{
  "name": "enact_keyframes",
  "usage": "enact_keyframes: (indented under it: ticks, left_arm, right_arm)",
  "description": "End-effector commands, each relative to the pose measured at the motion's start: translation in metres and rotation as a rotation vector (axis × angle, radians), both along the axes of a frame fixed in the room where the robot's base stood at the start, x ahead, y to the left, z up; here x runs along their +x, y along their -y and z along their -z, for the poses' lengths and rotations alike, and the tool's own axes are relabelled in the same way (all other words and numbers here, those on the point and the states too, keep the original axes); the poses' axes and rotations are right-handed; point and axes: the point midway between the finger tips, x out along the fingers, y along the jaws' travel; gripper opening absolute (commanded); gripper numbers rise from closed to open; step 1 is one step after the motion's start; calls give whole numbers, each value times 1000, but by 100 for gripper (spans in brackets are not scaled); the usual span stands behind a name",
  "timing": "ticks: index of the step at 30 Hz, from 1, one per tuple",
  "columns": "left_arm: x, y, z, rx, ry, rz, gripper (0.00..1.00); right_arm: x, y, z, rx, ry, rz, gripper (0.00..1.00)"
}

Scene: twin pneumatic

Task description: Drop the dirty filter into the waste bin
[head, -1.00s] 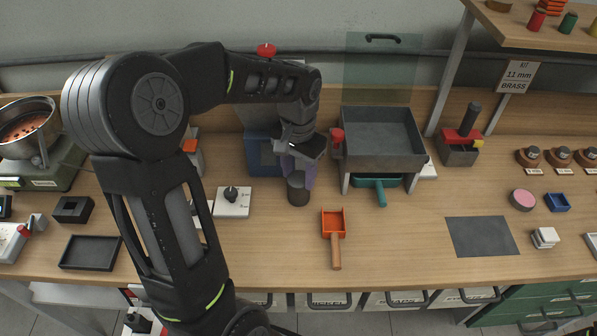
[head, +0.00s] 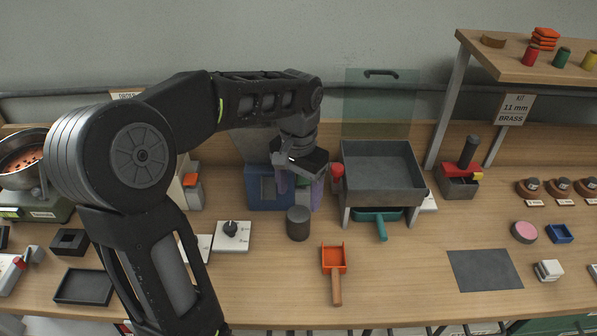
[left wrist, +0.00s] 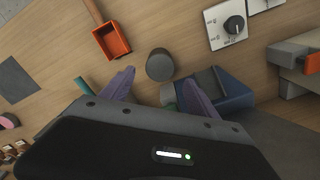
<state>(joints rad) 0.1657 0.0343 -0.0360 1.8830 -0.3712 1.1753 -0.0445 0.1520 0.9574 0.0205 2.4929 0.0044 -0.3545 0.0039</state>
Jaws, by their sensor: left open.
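My left gripper (head: 298,187) is open in the head view, its two purple fingers pointing down in front of a blue box-like unit (head: 263,192). The fingers also show in the left wrist view (left wrist: 157,88), apart, with a small green piece visible between them. A dark grey cylinder (head: 298,222) stands upright on the bench just in front of the gripper, clear of the fingers. It also shows in the left wrist view (left wrist: 160,65). I cannot tell whether this cylinder is the filter or the bin; no dirty filter is clearly recognisable. My right gripper is not in view.
An orange scoop (head: 334,260) lies to the cylinder's right. A grey tray on legs (head: 382,171) stands right of the gripper, with a red knob (head: 337,172) at its left. A white dial plate (head: 232,237) is to the left.

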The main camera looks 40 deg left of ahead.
Motion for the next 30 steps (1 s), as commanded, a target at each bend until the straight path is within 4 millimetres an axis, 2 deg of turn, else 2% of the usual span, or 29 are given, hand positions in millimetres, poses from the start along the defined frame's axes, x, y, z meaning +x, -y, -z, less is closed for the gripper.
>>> enact_keyframes:
  ticks: [3, 6, 12, 30]
  left_arm:
    - [1, 0, -27, 0, 4, 0, 69]
    - [0, 0, -45, -1, 3, -1, 69]
    - [0, 0, -66, -1, 1, 0, 69]
    - [-1, 0, -68, -1, -1, 0, 69]
  right_arm:
    - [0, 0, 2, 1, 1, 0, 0]
    - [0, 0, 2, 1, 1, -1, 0]
    - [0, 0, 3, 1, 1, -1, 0]
    - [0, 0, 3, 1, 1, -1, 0]
